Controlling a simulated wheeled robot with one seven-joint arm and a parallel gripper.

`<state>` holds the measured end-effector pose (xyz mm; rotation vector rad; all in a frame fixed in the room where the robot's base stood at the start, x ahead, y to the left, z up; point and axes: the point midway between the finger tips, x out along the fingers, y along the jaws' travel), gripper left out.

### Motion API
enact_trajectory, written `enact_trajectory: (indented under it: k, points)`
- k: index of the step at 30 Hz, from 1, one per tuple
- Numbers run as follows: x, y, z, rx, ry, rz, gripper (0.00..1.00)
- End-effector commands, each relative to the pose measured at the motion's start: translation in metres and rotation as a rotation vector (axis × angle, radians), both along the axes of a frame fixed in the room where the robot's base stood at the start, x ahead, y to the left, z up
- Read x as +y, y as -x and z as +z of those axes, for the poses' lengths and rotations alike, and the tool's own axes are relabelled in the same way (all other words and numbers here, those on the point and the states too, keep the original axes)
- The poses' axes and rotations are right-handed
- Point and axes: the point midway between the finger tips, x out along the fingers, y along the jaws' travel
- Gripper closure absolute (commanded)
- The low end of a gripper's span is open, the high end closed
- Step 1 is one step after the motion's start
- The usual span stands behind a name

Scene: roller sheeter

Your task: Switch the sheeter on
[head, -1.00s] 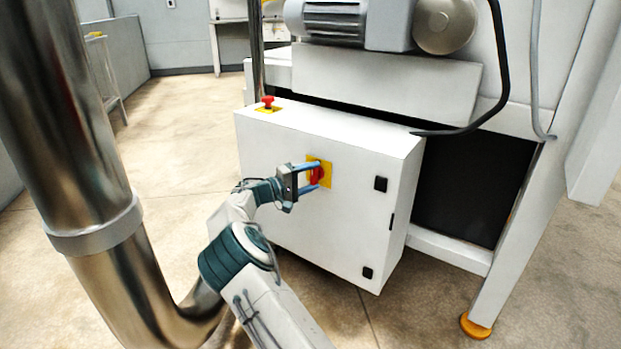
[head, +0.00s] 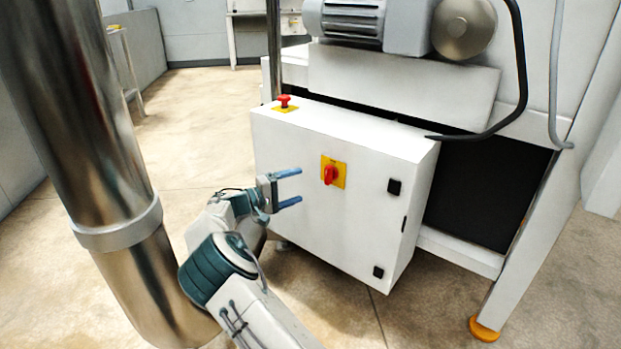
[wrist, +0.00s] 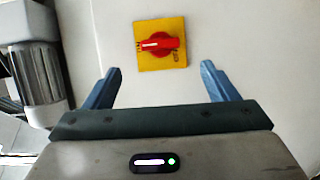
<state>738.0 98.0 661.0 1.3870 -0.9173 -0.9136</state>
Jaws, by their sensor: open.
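The sheeter's switch is a red rotary knob (head: 330,175) on a yellow plate (head: 341,167), on the front of the white control box (head: 300,225). In the wrist view the knob (wrist: 158,44) lies crosswise, its white mark at the left end, beside small lettering that looks like ON. Lettering that looks like OFF is at the plate's lower right. My gripper (head: 298,186) is open and empty, left of the knob in the head view and apart from it. In the wrist view the knob is beyond and between my fingertips (wrist: 160,68).
A red emergency button (head: 283,101) stands on top of the box. Black latches (head: 394,187) are on its right side. The motor (head: 352,18) and a black cable (head: 520,90) are above. A thick metal pipe (head: 85,120) is at left.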

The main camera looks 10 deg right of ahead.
Motion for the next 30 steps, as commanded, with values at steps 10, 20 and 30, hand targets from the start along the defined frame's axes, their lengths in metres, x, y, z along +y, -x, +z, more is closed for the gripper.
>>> enact_trajectory:
  k: [10,20,30]
  points:
    - [0.030,0.013,0.000,0.000,0.001,0.000,0.20]
    - [0.030,0.013,0.000,0.000,0.000,0.000,0.20]
    - [0.022,0.014,0.008,0.006,-0.020,-0.016,0.20]
